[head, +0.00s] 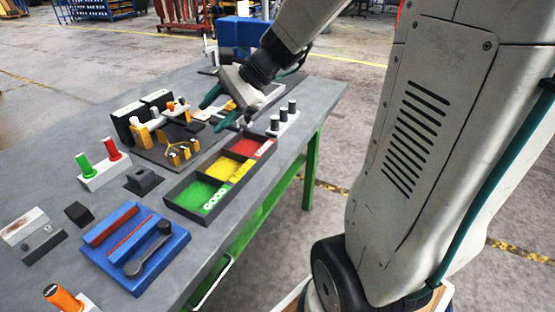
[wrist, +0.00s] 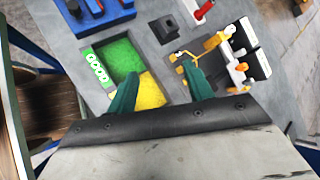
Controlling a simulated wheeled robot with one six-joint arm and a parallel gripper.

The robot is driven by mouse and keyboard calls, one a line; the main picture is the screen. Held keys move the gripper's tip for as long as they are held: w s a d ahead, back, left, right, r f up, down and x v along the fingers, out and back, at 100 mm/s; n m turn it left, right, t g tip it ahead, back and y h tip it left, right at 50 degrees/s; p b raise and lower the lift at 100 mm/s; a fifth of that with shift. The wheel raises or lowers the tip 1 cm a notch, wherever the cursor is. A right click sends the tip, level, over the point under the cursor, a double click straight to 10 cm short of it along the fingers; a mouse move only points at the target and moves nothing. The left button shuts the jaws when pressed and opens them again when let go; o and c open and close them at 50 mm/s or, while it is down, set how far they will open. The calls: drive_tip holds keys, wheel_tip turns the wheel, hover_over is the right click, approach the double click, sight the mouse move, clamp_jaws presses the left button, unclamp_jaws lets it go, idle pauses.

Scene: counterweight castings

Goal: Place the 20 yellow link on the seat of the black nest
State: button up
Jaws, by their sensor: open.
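My gripper (head: 219,108) is open, its green fingers spread above the far part of the table. In the wrist view my gripper (wrist: 161,71) has nothing between its fingers. A branched yellow piece (head: 178,151), possibly the yellow link, is on the dark plate beyond the sorting tray. In the wrist view this yellow piece (wrist: 181,56) is close to the right fingertip, which hides part of it. I cannot read a 20 on it. A black block with a raised square top (head: 145,181), possibly the black nest, stands on the table; it also shows in the wrist view (wrist: 166,27). Its top looks empty.
A dark tray (head: 181,211) has green, yellow and red compartments. Orange clamps (head: 145,136) and black boxes stand beyond the yellow piece. A blue tray (head: 158,273), a white block with green and red cylinders (head: 104,173), and grey cylinders (head: 283,115) stand around. Bare tabletop lies between.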

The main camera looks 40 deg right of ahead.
drive_tip(key=s+a+n+g+h, duration=0.2)
drive_tip(key=s+a+n, duration=0.1)
drive_tip(key=s+n, duration=0.3)
drive_tip(key=s+a+n+g+h, duration=0.2)
drive_tip(key=s+a+n, duration=0.15)
drive_tip(key=s, duration=0.55)
drive_tip(key=s+d+n+h, duration=0.4)
drive_tip(key=s+n, duration=0.3)
drive_tip(key=s, duration=0.1)
drive_tip(key=shift+d+f, duration=0.15)
